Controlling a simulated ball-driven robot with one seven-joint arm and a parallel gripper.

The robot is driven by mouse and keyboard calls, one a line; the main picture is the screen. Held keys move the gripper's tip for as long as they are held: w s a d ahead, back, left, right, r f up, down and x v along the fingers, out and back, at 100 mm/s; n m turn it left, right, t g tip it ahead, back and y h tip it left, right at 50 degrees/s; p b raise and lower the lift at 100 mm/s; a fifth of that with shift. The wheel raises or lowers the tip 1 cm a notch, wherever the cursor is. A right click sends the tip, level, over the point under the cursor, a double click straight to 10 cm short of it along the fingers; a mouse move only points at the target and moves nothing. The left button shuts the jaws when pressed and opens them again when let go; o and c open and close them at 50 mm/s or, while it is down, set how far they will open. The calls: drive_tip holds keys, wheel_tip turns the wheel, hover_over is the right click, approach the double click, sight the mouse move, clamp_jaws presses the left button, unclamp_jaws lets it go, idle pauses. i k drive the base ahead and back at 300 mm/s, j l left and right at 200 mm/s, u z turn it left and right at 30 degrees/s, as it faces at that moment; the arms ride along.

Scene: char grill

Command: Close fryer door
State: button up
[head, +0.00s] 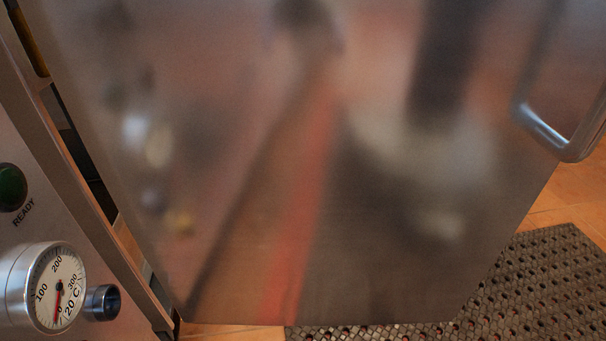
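The fryer door (330,200) is a large shiny metal panel that fills most of the head view. It stands open, swung out from the fryer front (30,240) at the left, with a dark gap showing along its left edge. A metal bar handle (560,140) is on the door at the upper right. Blurred reflections cover the door's surface. My gripper is not in view.
The fryer front carries a green READY button (10,187), a round temperature dial (57,288) and a small dark knob (102,302). A perforated dark mat (530,285) lies on the orange tiled floor (575,195) at the lower right.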

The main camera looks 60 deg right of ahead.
sight(269, 162)
drive_tip(key=k+l, duration=0.8)
drive_tip(key=l, duration=0.15)
